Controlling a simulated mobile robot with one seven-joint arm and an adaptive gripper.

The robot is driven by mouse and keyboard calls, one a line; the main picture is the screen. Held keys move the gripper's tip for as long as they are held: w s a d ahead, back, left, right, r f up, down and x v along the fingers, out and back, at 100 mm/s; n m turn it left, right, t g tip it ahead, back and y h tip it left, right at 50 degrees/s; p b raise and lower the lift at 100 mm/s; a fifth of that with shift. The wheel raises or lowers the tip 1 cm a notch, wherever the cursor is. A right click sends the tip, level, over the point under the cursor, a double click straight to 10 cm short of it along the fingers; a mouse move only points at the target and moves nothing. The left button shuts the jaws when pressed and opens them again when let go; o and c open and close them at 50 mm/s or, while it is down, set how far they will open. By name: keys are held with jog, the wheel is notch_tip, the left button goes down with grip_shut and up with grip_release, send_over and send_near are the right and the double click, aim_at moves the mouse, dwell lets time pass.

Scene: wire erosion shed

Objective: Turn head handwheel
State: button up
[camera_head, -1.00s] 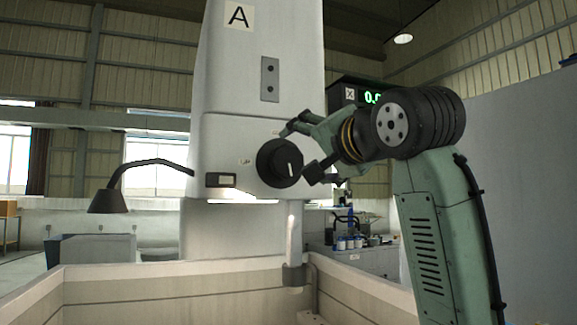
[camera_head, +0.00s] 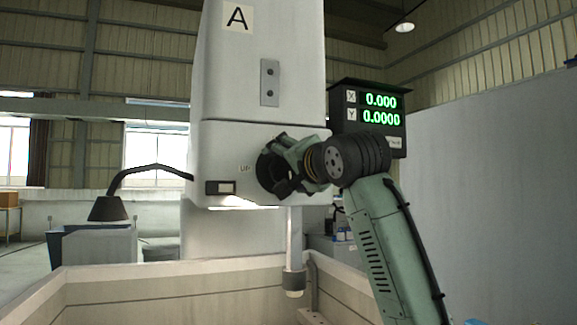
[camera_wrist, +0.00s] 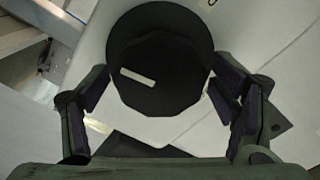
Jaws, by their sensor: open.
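The head handwheel is a round black knob (camera_wrist: 158,65) with a short white mark, on the front of the white machine head marked "A" (camera_head: 257,60). In the head view only the left part of the handwheel (camera_head: 265,168) shows; my gripper (camera_head: 285,168) covers the rest. A gap shows at the left finger.
A readout box (camera_head: 368,115) with green digits stands right of the head, behind my arm. A bent black lamp (camera_head: 125,190) hangs at the left. A vertical nozzle rod (camera_head: 294,245) hangs below the head into a pale-walled tank (camera_head: 160,280).

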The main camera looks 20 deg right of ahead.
jog(key=shift+c, duration=0.5)
jog(key=c, duration=1.1)
jog(key=shift+o, duration=0.2)
jog(key=shift+n, duration=0.3)
jog(key=n, duration=0.4)
jog(key=shift+a+n, duration=0.1)
jog(key=shift+n, duration=0.2)
jog(key=n, duration=0.4)
jog(key=shift+n, duration=0.3)
jog(key=n, duration=0.5)
jog(key=shift+a, duration=0.1)
jog(key=shift+a+n, duration=0.1)
jog(key=shift+n, duration=2.4)
